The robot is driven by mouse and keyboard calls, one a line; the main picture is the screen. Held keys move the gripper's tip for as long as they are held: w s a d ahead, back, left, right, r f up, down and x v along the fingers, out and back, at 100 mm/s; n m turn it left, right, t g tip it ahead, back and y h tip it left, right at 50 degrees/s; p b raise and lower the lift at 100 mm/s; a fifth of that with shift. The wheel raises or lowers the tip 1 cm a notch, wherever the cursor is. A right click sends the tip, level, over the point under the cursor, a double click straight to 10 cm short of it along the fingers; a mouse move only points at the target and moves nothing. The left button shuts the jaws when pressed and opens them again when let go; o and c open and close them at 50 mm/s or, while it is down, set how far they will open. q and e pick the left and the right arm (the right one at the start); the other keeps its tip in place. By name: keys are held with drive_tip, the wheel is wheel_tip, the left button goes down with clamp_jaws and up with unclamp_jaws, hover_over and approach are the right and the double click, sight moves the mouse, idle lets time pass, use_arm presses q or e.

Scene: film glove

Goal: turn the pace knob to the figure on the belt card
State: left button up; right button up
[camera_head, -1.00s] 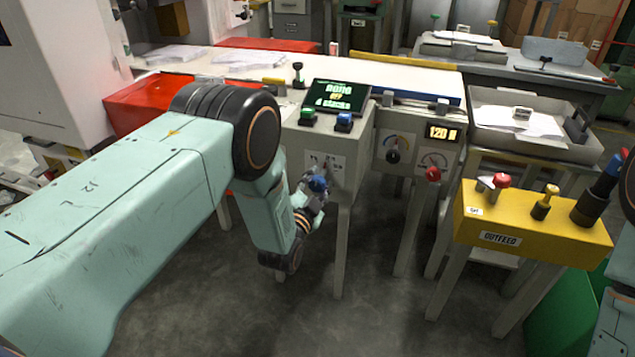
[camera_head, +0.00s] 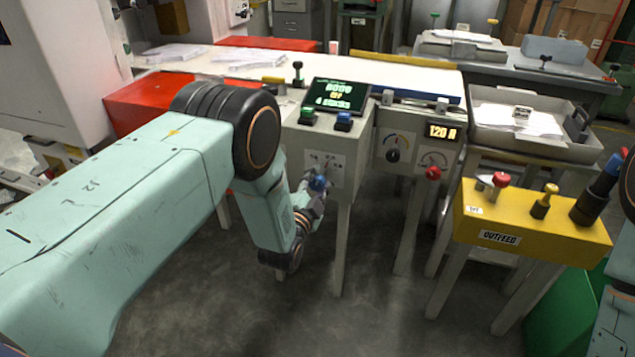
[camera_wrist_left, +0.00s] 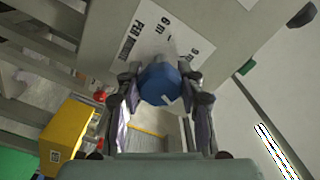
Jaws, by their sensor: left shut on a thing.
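The blue knob (camera_head: 318,183) sits on the front face of the grey console (camera_head: 345,150), over a white scale plate (camera_head: 326,163). My left gripper (camera_head: 311,196) is shut on this knob. In the left wrist view the knob (camera_wrist_left: 160,84) lies between the two fingers, with a pale mark on its face. The scale plate (camera_wrist_left: 150,35) shows printed figures there, a 6 among them; the fingers and knob hide part of it. I cannot make out a belt card for certain. My right gripper is out of the picture.
A dark screen (camera_head: 334,96) and green (camera_head: 307,117) and blue (camera_head: 343,121) buttons top the console. To its right are a dial (camera_head: 393,155), an amber display (camera_head: 441,132) and a red knob (camera_head: 432,173). A yellow outfeed box (camera_head: 530,226) stands at right.

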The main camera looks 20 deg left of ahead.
use_arm(q)
drive_tip(key=o, duration=1.2)
drive_tip(key=s, duration=1.2)
drive_tip(key=shift+a, duration=0.2)
